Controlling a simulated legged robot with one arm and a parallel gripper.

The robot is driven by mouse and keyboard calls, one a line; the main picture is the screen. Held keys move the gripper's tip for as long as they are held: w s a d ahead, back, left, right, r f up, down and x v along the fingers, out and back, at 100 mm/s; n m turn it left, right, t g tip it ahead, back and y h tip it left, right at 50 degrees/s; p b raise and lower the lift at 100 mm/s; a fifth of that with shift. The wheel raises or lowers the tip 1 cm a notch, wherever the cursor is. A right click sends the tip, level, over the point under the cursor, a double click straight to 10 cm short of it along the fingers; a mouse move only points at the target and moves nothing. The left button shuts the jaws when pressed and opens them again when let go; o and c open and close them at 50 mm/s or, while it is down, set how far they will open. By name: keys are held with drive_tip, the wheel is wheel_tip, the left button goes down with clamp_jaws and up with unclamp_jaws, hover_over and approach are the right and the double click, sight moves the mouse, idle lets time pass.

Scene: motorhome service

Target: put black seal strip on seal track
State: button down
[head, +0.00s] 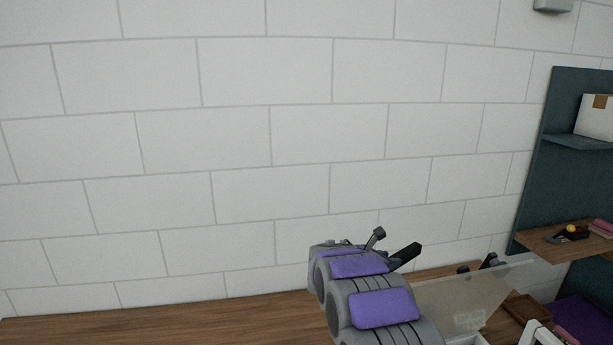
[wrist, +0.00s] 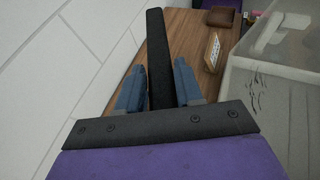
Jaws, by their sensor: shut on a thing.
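In the wrist view, my gripper (wrist: 158,78) has two blue-grey fingers on either side of a long black strip (wrist: 156,45), which I take for the black seal strip. The jaws are shut on it, and it points forward past the fingertips. In the head view, the dark strip end (head: 407,254) sticks out to the right beyond my grey and purple arm, above the wooden worktop. The arm hides most of the gripper there. I cannot make out the seal track in either view.
A wooden worktop (head: 150,325) runs along the white block wall (head: 230,140). A translucent box (wrist: 275,85) stands close on the right in the wrist view. A small pale piece with dark marks (wrist: 212,50) and a brown block (wrist: 220,17) lie beyond. Dark shelving (head: 560,100) stands at right.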

drive_tip(key=s+r+n+t, duration=0.1)
drive_tip(key=s+a+r+n+t+y, duration=0.1)
drive_tip(key=r, duration=0.1)
drive_tip(key=s+a+r+n+y, duration=0.1)
drive_tip(key=shift+s+a+r+t, duration=0.15)
drive_tip(key=shift+a+r+t, duration=0.05)
drive_tip(key=shift+t, duration=0.2)
drive_tip(key=s+a+f+n+t+y, duration=0.1)
drive_tip(key=s+a+n+t+y, duration=0.1)
drive_tip(key=s+a+n+y, duration=0.2)
drive_tip(key=s+a, duration=0.2)
drive_tip(key=s, duration=0.2)
drive_tip(key=shift+s+a+f+y, duration=0.25)
drive_tip(key=shift+s+y, duration=0.15)
